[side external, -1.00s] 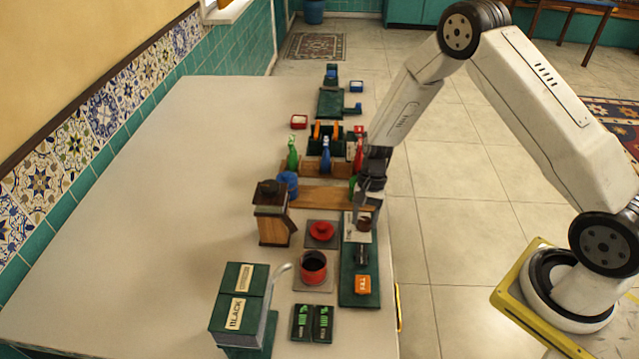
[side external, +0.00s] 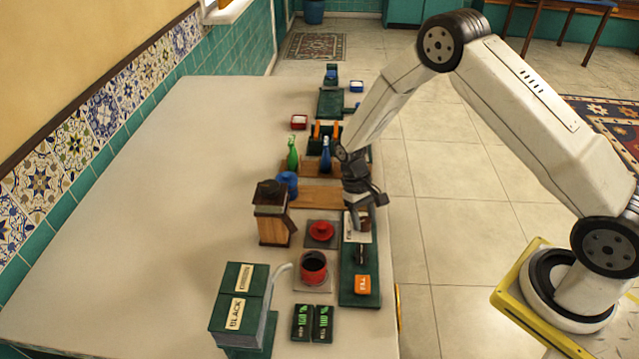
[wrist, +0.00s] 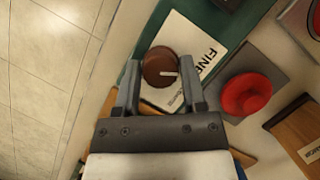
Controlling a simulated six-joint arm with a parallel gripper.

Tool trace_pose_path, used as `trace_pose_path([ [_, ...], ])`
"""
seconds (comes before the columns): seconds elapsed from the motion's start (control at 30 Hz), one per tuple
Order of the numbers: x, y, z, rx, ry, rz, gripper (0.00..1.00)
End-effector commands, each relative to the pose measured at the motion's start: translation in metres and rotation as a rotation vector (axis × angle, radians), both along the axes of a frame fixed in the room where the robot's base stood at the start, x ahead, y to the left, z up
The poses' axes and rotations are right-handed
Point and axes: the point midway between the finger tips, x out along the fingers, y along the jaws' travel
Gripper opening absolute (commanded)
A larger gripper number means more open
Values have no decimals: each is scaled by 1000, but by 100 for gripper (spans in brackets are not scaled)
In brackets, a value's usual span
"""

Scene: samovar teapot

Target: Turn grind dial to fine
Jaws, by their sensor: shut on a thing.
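The grind dial (wrist: 160,66) is a round brown knob with a pale pointer line, set on a white label plate (wrist: 213,50) on a green board. In the wrist view the pointer line aims right, toward the plate's lettering; "FINE" reads at upper right and a smaller word, seemingly "coarse", is partly covered lower down. My gripper (wrist: 163,77) is shut on the dial, one finger on each side of it. In the side external view my gripper (side external: 366,214) is low over the label plate (side external: 356,234), and the dial is mostly hidden.
A red-lidded item (side external: 321,231) and a red cup (side external: 313,266) stand left of the board. A wooden grinder-like box (side external: 271,215) and blue jar (side external: 287,183) stand farther left. An orange tag (side external: 362,285) lies on the board's near end. The left table (side external: 130,220) is clear.

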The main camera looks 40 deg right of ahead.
Motion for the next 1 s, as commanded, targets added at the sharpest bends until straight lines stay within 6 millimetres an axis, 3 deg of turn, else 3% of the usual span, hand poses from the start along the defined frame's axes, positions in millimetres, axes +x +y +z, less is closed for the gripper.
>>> trace_pose_path([
  [0.3, 0, 1, 0, 0, 1, 115, 0],
  [0.73, 0, 1, 0, 1, 1, 126, 0],
  [0.77, 0, 1, 0, 0, 1, 126, 59],
  [0.8, 0, 1, 0, 0, 1, 126, 72],
  [0.87, 0, 1, 0, 0, 0, 126, 88],
  [1.0, 0, 1, 0, 0, 0, 125, 88],
])
